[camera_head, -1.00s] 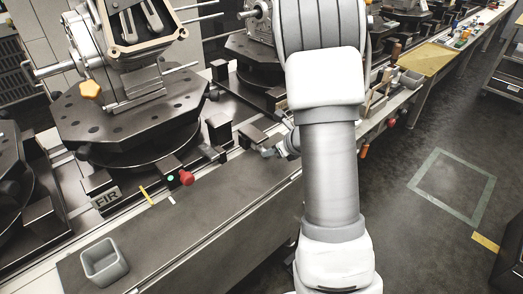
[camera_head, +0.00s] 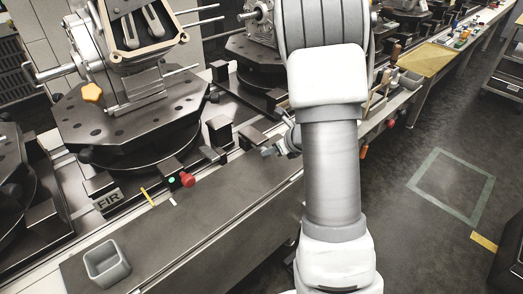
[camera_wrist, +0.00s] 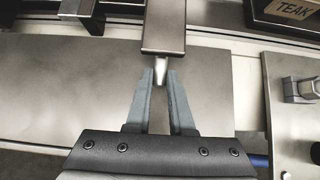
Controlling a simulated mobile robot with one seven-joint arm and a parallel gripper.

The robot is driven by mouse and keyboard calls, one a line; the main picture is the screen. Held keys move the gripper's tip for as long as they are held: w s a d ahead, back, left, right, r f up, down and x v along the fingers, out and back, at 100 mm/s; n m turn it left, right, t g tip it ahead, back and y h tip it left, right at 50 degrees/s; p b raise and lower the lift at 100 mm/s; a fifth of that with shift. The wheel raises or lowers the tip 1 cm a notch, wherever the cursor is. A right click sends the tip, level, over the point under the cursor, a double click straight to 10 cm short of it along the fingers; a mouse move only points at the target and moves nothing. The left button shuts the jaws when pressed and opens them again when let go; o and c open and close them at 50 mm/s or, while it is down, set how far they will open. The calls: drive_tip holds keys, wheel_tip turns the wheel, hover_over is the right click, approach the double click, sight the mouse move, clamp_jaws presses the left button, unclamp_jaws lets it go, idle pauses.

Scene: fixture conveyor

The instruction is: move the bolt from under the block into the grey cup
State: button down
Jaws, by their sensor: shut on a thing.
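The block (camera_wrist: 164,24) is a dark, flat-topped bar at the top centre of the wrist view. The bolt (camera_wrist: 161,66) shows as a short, light metal end sticking out from under the block's near edge; the rest is hidden. My gripper (camera_wrist: 160,77) is shut on this end, with one grey finger on each side. In the head view my gripper (camera_head: 270,151) is small and partly hidden by my arm, beside the block (camera_head: 250,136). The grey cup (camera_head: 113,274) stands upright on the near bench strip at the lower left, well away from my gripper; its inside looks empty.
A large dark turntable fixture (camera_head: 125,120) stands behind. The bench strip (camera_head: 200,215) between cup and gripper is mostly clear.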

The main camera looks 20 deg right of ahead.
drive_tip(key=shift+w+r+p, duration=0.15)
drive_tip(key=shift+r+p, duration=0.15)
drive_tip(key=shift+r, duration=0.45)
drive_tip(key=shift+w+r+p, duration=0.1)
drive_tip(key=shift+r+p, duration=0.2)
drive_tip(key=shift+r, duration=0.4)
drive_tip(key=shift+f+b, duration=0.3)
drive_tip(key=shift+b, duration=0.15)
drive_tip(key=shift+s, duration=0.1)
drive_tip(key=shift+s+d+f, duration=0.15)
drive_tip(key=shift+s+d, duration=0.1)
drive_tip(key=shift+s, duration=0.45)
drive_tip(key=s+d+b, duration=0.2)
drive_tip(key=s+d, duration=0.1)
drive_tip(key=s, duration=0.6)
drive_tip(key=shift+d, duration=0.15)
drive_tip(key=shift+s, duration=0.15)
